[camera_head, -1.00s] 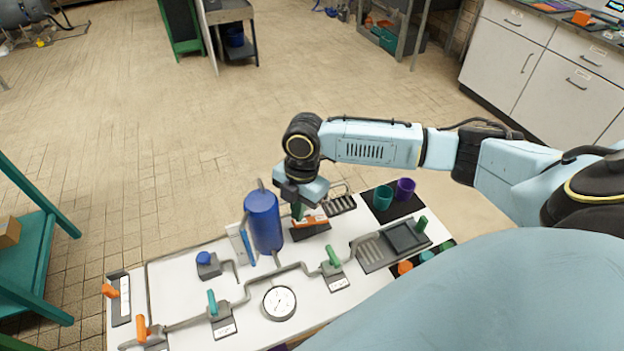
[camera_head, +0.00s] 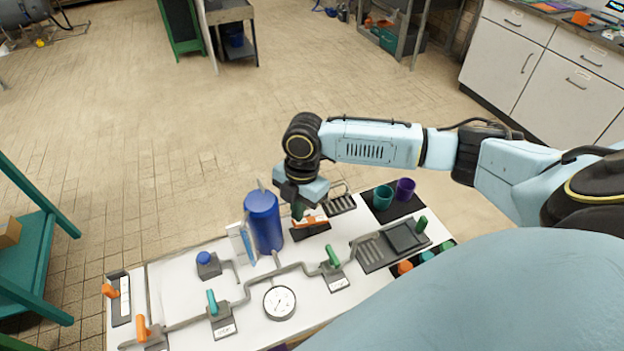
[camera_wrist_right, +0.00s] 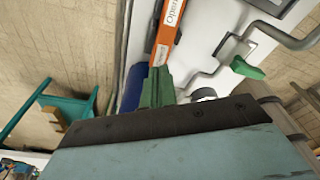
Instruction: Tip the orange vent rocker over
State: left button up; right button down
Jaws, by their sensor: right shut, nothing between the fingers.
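The orange vent rocker (camera_head: 312,222) sits on a dark base on the white panel, right of the blue tank. In the right wrist view it is an orange bar (camera_wrist_right: 168,32) with white labels. My right gripper (camera_head: 298,212), with green fingers, is shut and empty, pointing down at the rocker's left end. In the wrist view the shut fingertips (camera_wrist_right: 158,80) are close to the bar's near end; I cannot tell whether they touch it. The rocker's exact tilt is hard to make out. My left gripper is not in view.
The blue tank (camera_head: 263,222) stands close left of my right gripper. Green-handled (camera_head: 333,257) and teal-handled (camera_head: 212,302) valves, pipes and a round gauge (camera_head: 280,302) lie nearer. Teal (camera_head: 383,198) and purple (camera_head: 405,189) cups stand on the right.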

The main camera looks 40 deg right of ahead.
dwell(0.5)
jog(key=shift+f+b, duration=0.7)
jog(key=shift+f, duration=1)
jog(key=shift+r, duration=0.1)
jog(key=shift+s+d+p, duration=0.1)
jog(key=shift+p, duration=0.4)
notch_tip(320, 180, up, 9)
jog(key=p, duration=0.9)
jog(key=shift+f, duration=0.3)
